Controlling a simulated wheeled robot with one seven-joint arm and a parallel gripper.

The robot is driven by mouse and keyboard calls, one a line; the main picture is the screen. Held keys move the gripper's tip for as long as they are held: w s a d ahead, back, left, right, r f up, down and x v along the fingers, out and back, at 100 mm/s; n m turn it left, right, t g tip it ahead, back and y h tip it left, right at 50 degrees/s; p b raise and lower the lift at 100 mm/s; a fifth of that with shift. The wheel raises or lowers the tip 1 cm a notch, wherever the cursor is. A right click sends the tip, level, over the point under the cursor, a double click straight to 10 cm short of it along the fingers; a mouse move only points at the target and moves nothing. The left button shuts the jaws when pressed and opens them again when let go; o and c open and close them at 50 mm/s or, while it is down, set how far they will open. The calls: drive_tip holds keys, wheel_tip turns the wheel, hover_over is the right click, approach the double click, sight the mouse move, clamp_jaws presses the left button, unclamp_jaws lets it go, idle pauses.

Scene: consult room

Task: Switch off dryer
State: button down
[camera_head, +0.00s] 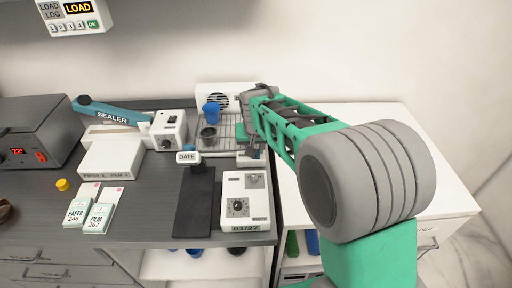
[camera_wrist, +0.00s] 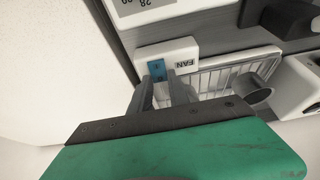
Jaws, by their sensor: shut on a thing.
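The dryer is a wire rack (camera_head: 226,131) with a white fan unit (camera_head: 232,96) behind it, at the back of the counter. At its right front is a small white box labelled FAN (camera_wrist: 182,50) with a blue rocker switch (camera_wrist: 157,69). My gripper (camera_wrist: 162,82) reaches down at this box, and its two fingers close around the blue switch, one at each side. In the head view my gripper (camera_head: 254,148) hides part of the rack and most of the switch box. Whether the switch is on or off cannot be told.
The sealer (camera_head: 112,116) is to the left. A white cabinet top (camera_head: 390,125) on the right is largely clear.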

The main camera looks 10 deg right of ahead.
drive_tip(key=shift+w+r+g+p, duration=0.1)
drive_tip(key=shift+r+g+p, duration=0.25)
drive_tip(key=shift+p, duration=0.5)
drive_tip(key=shift+w+g+p, duration=0.1)
drive_tip(key=shift+g+p, duration=0.15)
drive_tip(key=shift+p, duration=0.4)
drive_tip(key=shift+w+f+g+p, duration=0.15)
drive_tip(key=shift+g+p, duration=0.55)
drive_tip(key=shift+p, duration=0.15)
drive_tip(key=shift+f, duration=0.2)
drive_tip(key=c, duration=1.2)
unclamp_jaws()
drive_tip(key=shift+c, duration=0.2)
drive_tip(key=shift+r, duration=0.1)
